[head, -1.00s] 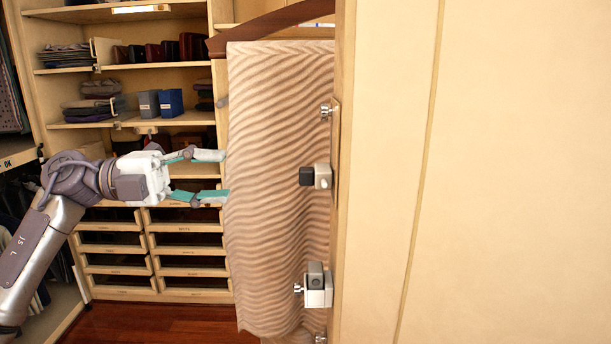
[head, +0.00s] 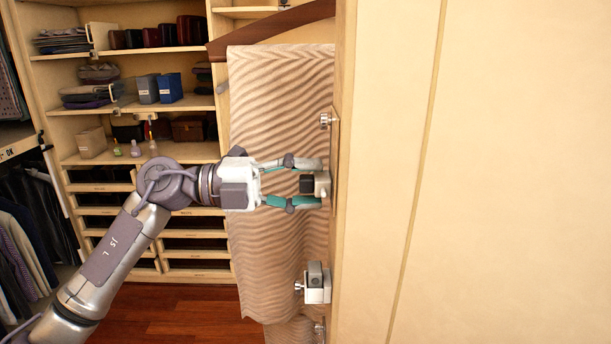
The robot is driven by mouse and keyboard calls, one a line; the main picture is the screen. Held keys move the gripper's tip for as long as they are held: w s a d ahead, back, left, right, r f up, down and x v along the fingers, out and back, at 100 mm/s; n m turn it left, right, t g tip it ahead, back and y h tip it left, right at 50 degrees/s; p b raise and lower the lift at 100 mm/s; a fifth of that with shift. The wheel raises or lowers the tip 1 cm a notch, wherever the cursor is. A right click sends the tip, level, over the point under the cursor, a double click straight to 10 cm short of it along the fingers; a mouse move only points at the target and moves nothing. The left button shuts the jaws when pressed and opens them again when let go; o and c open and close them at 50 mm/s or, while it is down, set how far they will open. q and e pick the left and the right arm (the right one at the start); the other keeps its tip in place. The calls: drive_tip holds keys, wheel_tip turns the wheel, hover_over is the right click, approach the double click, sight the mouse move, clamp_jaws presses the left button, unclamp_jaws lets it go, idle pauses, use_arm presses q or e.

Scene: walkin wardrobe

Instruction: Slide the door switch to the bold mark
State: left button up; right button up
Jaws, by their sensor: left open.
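The door switch looks to be a small block with a dark knob (head: 306,184) and a light grey body, on the edge of the pale door panel (head: 345,230). A second grey block (head: 317,290) sits lower on the same edge. My left gripper (head: 308,184) is open, with one finger above and one below the dark knob. The fingertips reach the grey body; I cannot tell whether they touch it. No bold mark can be made out. My right gripper is not in view.
A beige wavy-patterned cloth (head: 280,110) hangs from a wooden hanger (head: 270,30) behind the gripper. Shelves with boxes and folded clothes stand at the back left. A wide pale panel (head: 520,180) fills the right side. Wooden floor (head: 190,312) is clear below.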

use_arm(q)
drive_tip(key=shift+c, duration=0.3)
clamp_jaws()
drive_tip(key=shift+s+f, duration=0.15)
drive_tip(key=shift+s, duration=0.05)
drive_tip(key=shift+s+r, duration=0.2)
drive_tip(key=shift+s, duration=0.55)
drive_tip(key=shift+c, duration=0.9)
unclamp_jaws()
drive_tip(key=shift+w, duration=0.15)
drive_tip(key=shift+o, duration=1.2)
drive_tip(key=shift+w+f, duration=0.1)
drive_tip(key=shift+w, duration=0.15)
